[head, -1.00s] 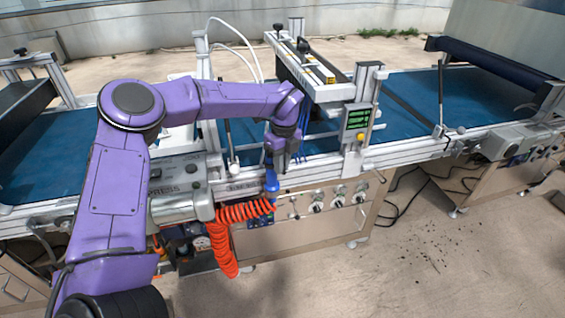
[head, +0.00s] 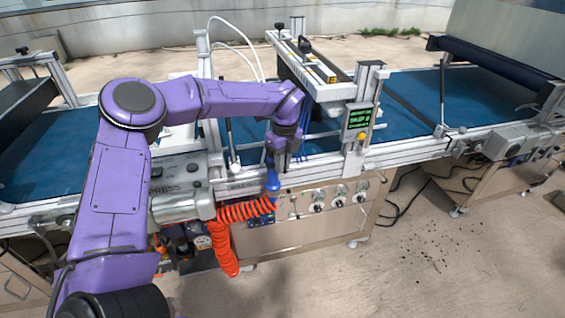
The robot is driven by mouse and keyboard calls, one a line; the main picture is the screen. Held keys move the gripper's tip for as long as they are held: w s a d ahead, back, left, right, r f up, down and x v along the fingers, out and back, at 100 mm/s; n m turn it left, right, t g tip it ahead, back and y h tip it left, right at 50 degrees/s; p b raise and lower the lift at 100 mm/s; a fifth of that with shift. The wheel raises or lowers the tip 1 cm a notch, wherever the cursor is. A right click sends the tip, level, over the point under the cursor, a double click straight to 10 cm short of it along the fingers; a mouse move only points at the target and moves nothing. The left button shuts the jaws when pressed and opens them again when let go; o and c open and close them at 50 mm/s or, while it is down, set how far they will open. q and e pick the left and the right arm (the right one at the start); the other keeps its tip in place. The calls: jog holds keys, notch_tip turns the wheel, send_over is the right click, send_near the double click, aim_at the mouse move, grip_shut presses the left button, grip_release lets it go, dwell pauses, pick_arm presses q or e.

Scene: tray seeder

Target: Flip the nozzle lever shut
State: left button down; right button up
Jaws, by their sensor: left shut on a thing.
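My left gripper (head: 273,158) is at the front rail of the middle machine, below my purple wrist. It is shut on a blue nozzle piece (head: 272,182), which hangs upright under the jaws with an orange coiled hose (head: 245,210) at its lower end. The fingertips are small and partly hidden by my wrist. I cannot make out the nozzle lever apart from the blue piece, nor tell its position. My right gripper is not in view.
A small display (head: 358,118) with a yellow knob below it stands right of my gripper. A slim upright rod (head: 230,145) stands to the left. Control knobs (head: 317,207) line the front panel below. Blue belts (head: 415,95) run along both sides. Floor at lower right is mostly clear.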

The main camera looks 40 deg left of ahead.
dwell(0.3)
pick_arm(q)
jog(key=c, duration=1.1)
grip_release()
jog(key=shift+c, duration=0.2)
notch_tip(320, 180, up, 10)
jog(key=b, duration=0.1)
jog(key=shift+w+r, duration=0.25)
jog(key=shift+w, duration=0.1)
jog(key=shift+d, duration=0.1)
